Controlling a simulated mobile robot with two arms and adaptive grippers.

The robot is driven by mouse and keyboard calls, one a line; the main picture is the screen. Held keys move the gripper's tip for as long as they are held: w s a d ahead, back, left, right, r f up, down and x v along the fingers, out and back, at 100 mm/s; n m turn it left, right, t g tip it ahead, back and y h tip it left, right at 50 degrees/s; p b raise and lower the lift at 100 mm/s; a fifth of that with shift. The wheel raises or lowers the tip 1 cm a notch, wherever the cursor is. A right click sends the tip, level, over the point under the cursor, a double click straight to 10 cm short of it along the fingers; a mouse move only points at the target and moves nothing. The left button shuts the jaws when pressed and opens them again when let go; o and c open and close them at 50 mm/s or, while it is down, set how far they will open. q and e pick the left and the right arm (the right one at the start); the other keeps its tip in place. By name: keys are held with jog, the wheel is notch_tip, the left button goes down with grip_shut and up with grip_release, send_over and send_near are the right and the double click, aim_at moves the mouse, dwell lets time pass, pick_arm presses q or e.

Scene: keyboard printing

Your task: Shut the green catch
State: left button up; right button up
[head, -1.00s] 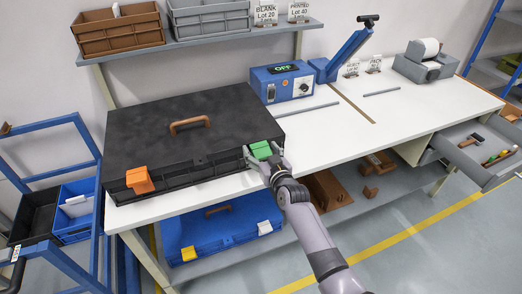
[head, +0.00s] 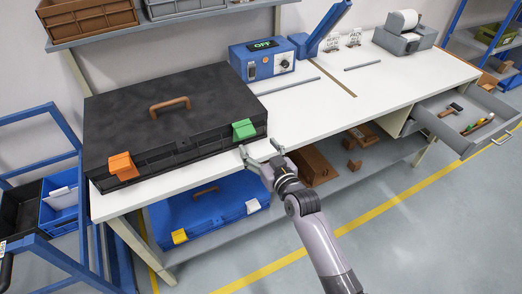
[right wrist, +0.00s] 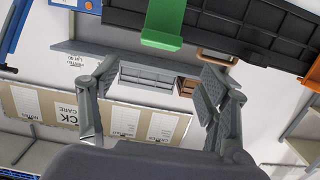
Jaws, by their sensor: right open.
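A black case (head: 180,112) with a brown handle lies closed on the white table. The green catch (head: 244,130) is on its front edge near the right corner. In the right wrist view the green catch (right wrist: 165,20) is at the top, beyond the fingers. I cannot tell whether it is fully pressed down. An orange catch (head: 122,166) is on the front edge at the left. My right gripper (head: 261,150) is open and empty, just in front of and below the green catch, apart from it. My left gripper is not in view.
A blue case (head: 195,215) lies on the shelf under the table. A blue device (head: 262,60) reading OFF stands behind the case's right end. An open drawer (head: 465,130) juts out at the right. The table middle is clear.

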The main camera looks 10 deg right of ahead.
jog(key=shift+s+d, duration=0.1)
jog(key=shift+s, duration=0.3)
